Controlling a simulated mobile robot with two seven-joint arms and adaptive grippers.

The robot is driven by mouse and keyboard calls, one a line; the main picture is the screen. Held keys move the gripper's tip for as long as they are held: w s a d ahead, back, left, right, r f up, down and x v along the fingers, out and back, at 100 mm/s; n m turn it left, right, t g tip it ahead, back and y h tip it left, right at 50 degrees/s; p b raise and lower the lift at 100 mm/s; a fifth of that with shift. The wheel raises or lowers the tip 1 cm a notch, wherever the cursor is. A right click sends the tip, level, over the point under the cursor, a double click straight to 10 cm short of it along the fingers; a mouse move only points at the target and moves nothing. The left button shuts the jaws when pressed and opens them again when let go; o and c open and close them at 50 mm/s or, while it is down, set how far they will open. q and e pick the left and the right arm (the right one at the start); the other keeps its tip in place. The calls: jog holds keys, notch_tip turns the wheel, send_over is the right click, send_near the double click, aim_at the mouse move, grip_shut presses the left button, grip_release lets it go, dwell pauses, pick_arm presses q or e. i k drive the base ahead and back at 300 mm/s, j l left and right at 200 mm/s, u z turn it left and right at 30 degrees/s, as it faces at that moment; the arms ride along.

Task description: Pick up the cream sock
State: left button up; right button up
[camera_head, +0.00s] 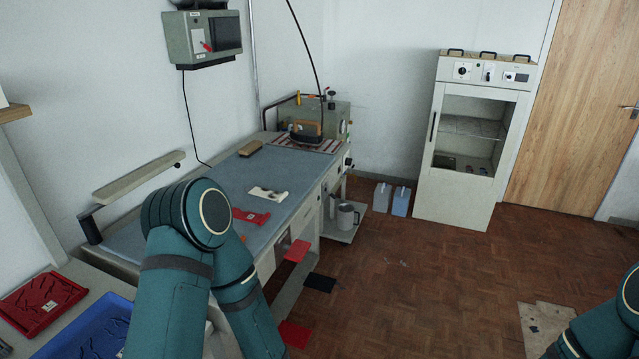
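A small cream cloth piece (268,193), which looks like the cream sock, lies flat on the blue-grey top of the long workbench (225,185). It has a few dark marks. A red cloth piece (251,216) lies just in front of it, close to my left arm. My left arm rises in front of the bench with its elbow bent, and its forearm runs back down out of the picture. Only a bit of my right arm shows at the lower right corner. Neither gripper is in view.
An iron (307,130) rests on a striped pad at the bench's far end, near a brown block (250,148). A red tray (42,303) and blue tray (85,335) stand lower left. A tall glass-door cabinet (466,196) stands at the back. The central floor is mostly clear.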

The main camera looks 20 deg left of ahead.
aim_at(278, 197)
jog(key=i+l+z, duration=0.1)
jog(key=i, duration=0.6)
jog(key=i+l+z, duration=0.1)
jog(key=i, duration=0.65)
jog(key=i+u, duration=0.35)
jog(key=i+l+u, duration=0.2)
jog(key=u, duration=0.15)
jog(key=i+l+u, duration=0.35)
jog(key=i+j, duration=0.05)
jog(key=j, duration=0.05)
